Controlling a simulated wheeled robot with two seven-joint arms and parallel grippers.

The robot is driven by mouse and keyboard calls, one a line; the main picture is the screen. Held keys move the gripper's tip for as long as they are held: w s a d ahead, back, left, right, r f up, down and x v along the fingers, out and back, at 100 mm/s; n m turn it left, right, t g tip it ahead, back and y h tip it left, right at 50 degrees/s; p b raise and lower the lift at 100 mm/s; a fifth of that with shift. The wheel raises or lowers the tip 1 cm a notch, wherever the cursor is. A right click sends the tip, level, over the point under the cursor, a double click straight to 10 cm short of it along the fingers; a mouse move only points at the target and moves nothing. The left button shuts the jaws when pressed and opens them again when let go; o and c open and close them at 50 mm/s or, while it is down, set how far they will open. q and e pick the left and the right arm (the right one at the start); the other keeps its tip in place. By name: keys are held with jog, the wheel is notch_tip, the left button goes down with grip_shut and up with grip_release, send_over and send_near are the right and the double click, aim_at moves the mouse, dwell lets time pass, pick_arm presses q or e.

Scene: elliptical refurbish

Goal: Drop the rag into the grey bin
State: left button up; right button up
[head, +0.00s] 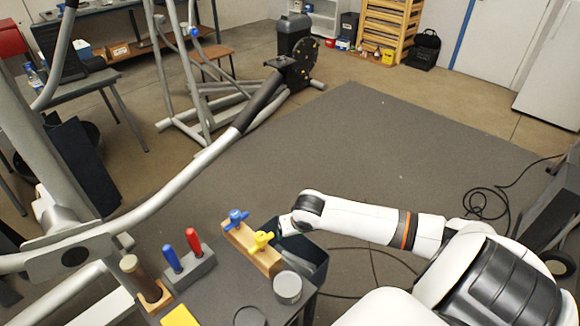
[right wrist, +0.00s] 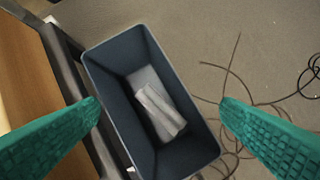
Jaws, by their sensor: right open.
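In the head view the bin (head: 312,262) is partly hidden by my right arm. A pale grey, folded-looking piece, which looks like the rag (right wrist: 160,108), lies inside near the bin's bottom. My right gripper (right wrist: 160,105) is open above the bin, its green fingers wide apart on either side with nothing between them at finger height. In the head view the right gripper (head: 284,225) is small and its fingers are unclear. My left gripper is out of view.
The table (head: 232,292) beside the bin holds a wooden block with blue and yellow valves (head: 250,245), red and blue-handled tools (head: 185,255) and a grey tin (head: 288,287). Black cables (right wrist: 235,100) lie on the floor.

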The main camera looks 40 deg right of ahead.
jog(key=v, duration=1)
jog(key=shift+s+a, duration=0.1)
jog(key=shift+s, duration=0.15)
